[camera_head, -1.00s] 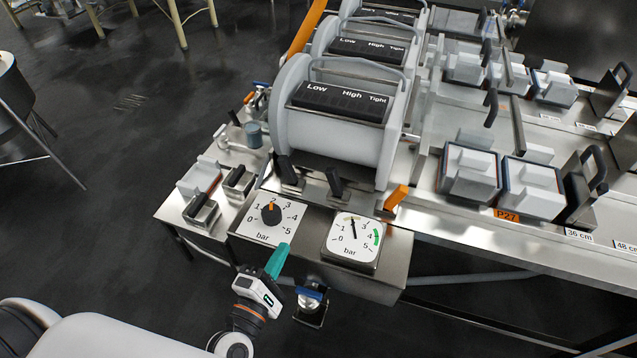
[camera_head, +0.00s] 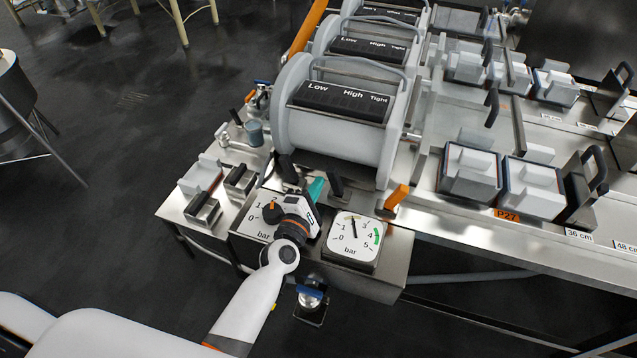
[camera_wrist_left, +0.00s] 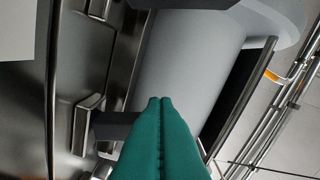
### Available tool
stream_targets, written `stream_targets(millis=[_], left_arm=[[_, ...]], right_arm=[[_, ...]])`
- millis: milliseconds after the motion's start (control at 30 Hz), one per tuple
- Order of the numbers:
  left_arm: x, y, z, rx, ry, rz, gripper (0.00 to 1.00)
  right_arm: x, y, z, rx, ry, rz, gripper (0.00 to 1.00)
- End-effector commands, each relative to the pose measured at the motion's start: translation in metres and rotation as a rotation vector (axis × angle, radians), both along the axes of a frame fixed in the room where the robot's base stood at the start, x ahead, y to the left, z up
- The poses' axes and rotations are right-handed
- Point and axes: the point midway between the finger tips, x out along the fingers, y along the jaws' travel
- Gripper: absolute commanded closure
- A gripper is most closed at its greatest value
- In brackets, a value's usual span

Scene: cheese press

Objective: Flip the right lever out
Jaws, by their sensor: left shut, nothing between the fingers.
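Along the front of the near press stand a left black lever (camera_head: 286,166), a right black lever (camera_head: 336,184) and, further right, an orange lever (camera_head: 396,197). My left gripper (camera_head: 317,187) has teal fingers, shut and empty. In the head view its tips are just left of the right black lever; whether they touch it I cannot tell. In the left wrist view the shut fingers (camera_wrist_left: 160,102) point toward the grey drum (camera_wrist_left: 185,62), and a dark lever-like bar (camera_wrist_left: 114,125) shows beside them, partly hidden. My right gripper is not in view.
The left gauge panel (camera_head: 249,222) is partly covered by my left wrist. The right pressure gauge (camera_head: 353,238) is clear of it. The white drum (camera_head: 325,135) rises just behind the levers. Cheese moulds (camera_head: 470,174) stand on the table at right.

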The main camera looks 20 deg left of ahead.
Motion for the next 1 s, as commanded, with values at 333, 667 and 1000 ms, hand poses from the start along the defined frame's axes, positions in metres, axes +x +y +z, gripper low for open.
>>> stream_targets(millis=[333,667,1000], left_arm=[[0.0138,-0.0014,0.0002,0.000,0.001,-0.001,1.00],[0.0134,-0.0021,0.0018,0.013,0.000,0.000,1.00],[0.0133,-0.0055,0.0043,0.074,-0.002,0.000,1.00]], right_arm=[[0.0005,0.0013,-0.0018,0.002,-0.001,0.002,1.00],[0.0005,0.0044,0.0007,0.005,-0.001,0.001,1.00],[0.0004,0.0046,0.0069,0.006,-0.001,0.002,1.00]])
